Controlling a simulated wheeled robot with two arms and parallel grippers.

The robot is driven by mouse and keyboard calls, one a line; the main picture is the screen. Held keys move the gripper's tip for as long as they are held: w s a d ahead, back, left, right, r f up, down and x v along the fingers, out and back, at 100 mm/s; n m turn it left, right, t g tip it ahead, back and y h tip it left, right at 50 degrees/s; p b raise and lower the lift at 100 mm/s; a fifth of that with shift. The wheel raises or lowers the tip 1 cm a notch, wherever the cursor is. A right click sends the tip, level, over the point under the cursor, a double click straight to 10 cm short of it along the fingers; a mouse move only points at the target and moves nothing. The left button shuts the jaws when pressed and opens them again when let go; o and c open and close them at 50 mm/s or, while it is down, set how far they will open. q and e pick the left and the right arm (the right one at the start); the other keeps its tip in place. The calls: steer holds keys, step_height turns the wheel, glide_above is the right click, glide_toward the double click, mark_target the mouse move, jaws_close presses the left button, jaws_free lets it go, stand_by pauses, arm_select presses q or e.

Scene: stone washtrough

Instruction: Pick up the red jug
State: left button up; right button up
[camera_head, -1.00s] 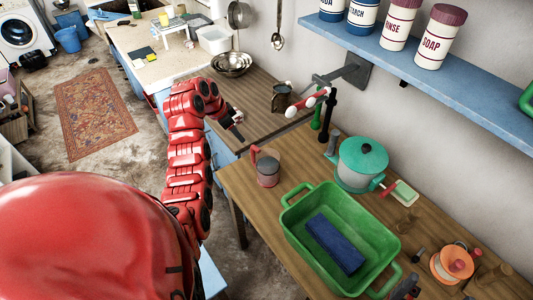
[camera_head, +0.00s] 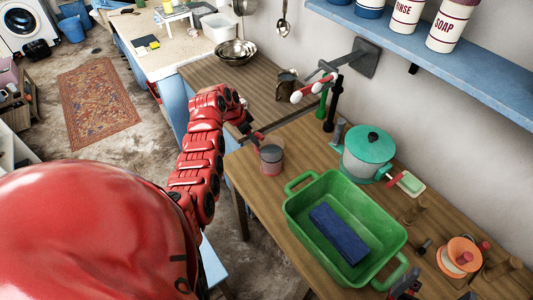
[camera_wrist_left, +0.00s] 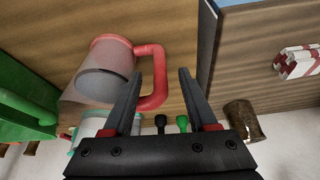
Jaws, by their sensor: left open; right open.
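The red jug (camera_head: 271,158) has a grey see-through body with a red rim and red handle. It stands upright at the near left end of the wooden worktop. My left gripper (camera_head: 254,136) is open beside the jug's handle side. In the left wrist view, the red handle (camera_wrist_left: 160,78) shows between the two spread fingers (camera_wrist_left: 160,85) near their tips, and the jug's body (camera_wrist_left: 105,70) lies left of them. I cannot tell whether a finger touches the handle. My right gripper (camera_head: 406,284) shows only partly at the bottom edge, open, beside the green tub.
A green tub (camera_head: 296,212) with a blue block (camera_head: 339,234) stands right of the jug. A teal-lidded pot (camera_head: 368,155) is behind it. Green and black bottles (camera_head: 330,108) and a red-and-white striped item (camera_head: 306,91) are beyond. A blue shelf (camera_head: 440,65) overhangs the wall side.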

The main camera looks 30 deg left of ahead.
mark_target(257, 149)
arm_select(q)
steer(key=shift+w+d+f, duration=0.15)
steer(key=shift+f, duration=0.4)
steer(key=b+x, duration=0.2)
steer(key=x, duration=0.1)
steer(key=shift+f, duration=0.1)
steer(key=shift+w+f, duration=0.2)
steer(key=shift+f, duration=0.15)
steer(key=shift+r, duration=0.1)
steer(key=shift+c, duration=1.2)
jaws_close()
